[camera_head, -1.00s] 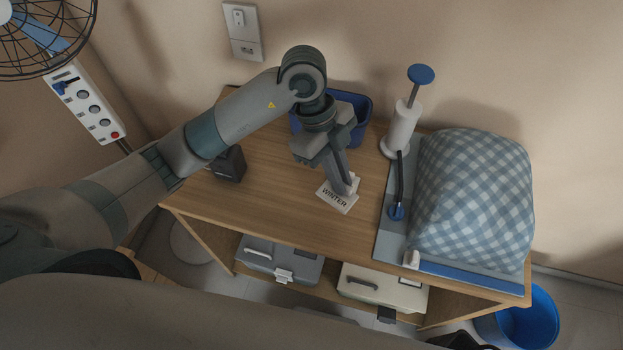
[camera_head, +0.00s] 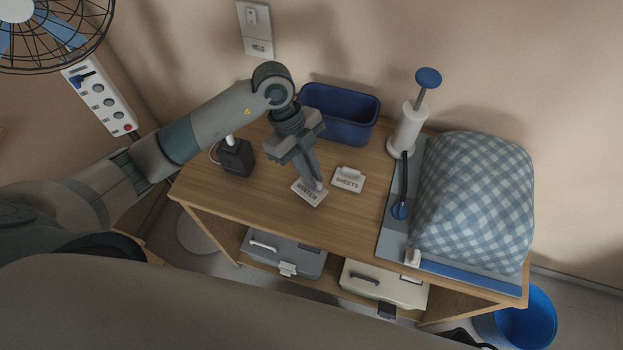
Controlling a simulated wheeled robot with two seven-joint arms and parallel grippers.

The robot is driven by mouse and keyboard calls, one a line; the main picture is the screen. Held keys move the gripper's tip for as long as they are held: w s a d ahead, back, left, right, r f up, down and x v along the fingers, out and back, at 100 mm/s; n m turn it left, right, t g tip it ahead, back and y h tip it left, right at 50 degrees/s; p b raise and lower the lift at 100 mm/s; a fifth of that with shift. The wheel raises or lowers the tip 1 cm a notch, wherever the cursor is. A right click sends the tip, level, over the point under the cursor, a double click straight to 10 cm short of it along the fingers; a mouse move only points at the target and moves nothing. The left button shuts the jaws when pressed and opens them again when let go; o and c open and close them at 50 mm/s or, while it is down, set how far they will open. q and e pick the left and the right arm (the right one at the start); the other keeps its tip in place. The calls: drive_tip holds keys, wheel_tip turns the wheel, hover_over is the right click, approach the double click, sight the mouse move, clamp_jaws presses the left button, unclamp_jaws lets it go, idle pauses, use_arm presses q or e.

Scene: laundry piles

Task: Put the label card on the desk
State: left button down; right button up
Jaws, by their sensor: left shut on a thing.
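A white label card reading "WINTER" (camera_head: 308,194) is at the tips of my left gripper (camera_head: 316,184), which is shut on it. The card is at or just above the wooden desk top (camera_head: 230,198); I cannot tell whether it touches. A second white card reading "SHEETS" (camera_head: 348,181) lies on the desk just right of it, apart from the gripper. My right gripper is not in view.
A blue bin (camera_head: 340,113) stands at the desk's back. A black box (camera_head: 236,158) is at left. A white pump (camera_head: 407,130) and a checked bundle (camera_head: 473,200) on a grey board stand at right. The desk's front middle is clear.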

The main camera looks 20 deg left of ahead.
use_arm(q)
wheel_tip(320, 180, down, 3)
drive_tip(key=shift+p, duration=0.5)
drive_tip(key=shift+f, duration=0.2)
drive_tip(key=shift+f, duration=0.1)
drive_tip(key=c, duration=1.8)
unclamp_jaws()
drive_tip(key=shift+c, duration=0.2)
drive_tip(key=b+v, duration=0.3)
drive_tip(key=v, duration=0.9)
drive_tip(key=shift+d, duration=0.1)
